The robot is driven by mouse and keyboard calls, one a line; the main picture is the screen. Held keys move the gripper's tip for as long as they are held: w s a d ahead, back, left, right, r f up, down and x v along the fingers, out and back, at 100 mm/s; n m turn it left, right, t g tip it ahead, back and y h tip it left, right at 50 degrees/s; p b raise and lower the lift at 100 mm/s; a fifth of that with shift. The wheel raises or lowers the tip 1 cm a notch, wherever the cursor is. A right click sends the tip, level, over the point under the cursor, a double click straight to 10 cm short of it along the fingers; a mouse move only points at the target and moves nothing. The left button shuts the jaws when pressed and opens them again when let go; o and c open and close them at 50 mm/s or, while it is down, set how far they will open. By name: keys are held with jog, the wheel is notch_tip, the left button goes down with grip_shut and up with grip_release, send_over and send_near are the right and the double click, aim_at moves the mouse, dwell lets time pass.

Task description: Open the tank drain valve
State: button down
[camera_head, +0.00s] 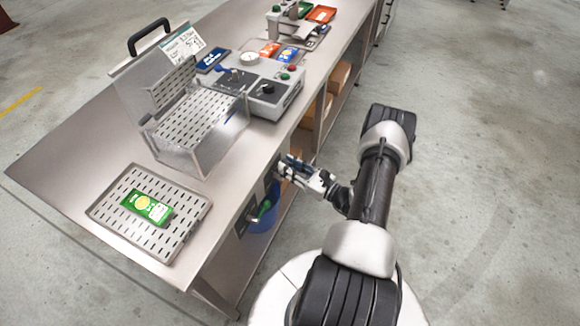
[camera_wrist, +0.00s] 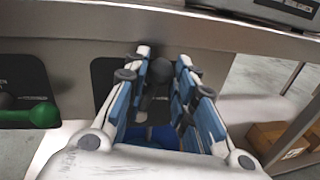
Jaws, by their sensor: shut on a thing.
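My gripper (camera_head: 288,168) reaches the front side of the steel bench, just below its top edge. In the wrist view my gripper (camera_wrist: 164,62) has its blue-padded fingers on both sides of a dark round-ended handle (camera_wrist: 160,71), shut on it. The handle stands before a dark panel under the bench edge; the fingers hide part of it, and its label is not readable. A green handle (camera_head: 264,208) sits on another dark panel to the left; it also shows in the wrist view (camera_wrist: 36,116). A clear-walled tank (camera_head: 205,150) with a slotted floor stands on the bench above.
A blue bucket (camera_head: 260,224) is under the bench, below the panels. A slotted tray (camera_head: 108,212) with a green packet (camera_head: 146,208) lies on the bench's near end. A grey control box (camera_head: 272,92) stands beyond the tank. Cardboard boxes (camera_head: 340,77) fill the lower shelf.

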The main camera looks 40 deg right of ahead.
dwell(0.3)
jog(key=a+n, duration=0.1)
jog(key=n+b, duration=0.1)
jog(key=n, duration=0.1)
jog(key=shift+s+a+n+t, duration=0.3)
jog(key=shift+s+a, duration=0.1)
jog(key=c, duration=1.3)
grip_release()
jog(key=s, duration=0.4)
jog(key=s+d, duration=0.1)
jog(key=s, duration=0.2)
jog(key=s+d, duration=0.1)
jog(key=s, duration=0.3)
jog(key=shift+s+d+f, duration=0.25)
jog(key=shift+s+f, duration=0.05)
jog(key=shift+s, duration=0.05)
